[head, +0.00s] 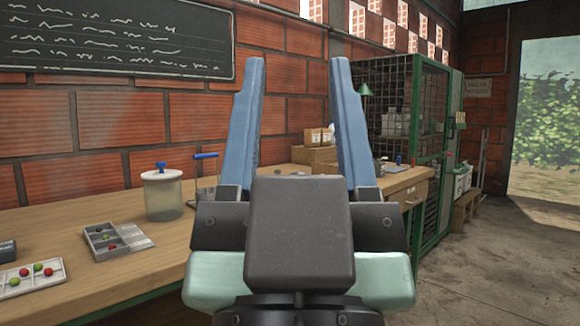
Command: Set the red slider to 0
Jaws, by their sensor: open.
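My gripper (297,70) fills the middle of the head view. Its two long blue fingers point up and stand wide apart, with nothing between them. I cannot make out a red slider or its scale anywhere in this view. My gripper hides part of the workbench (60,228) and whatever is directly behind its body.
On the bench are a white tray (14,290) with red and green balls, a grey compartment tray (98,238), a lidded jar (162,196) and cardboard boxes (314,154). A green mesh cage (430,105) stands right. Open floor (500,285) lies front right.

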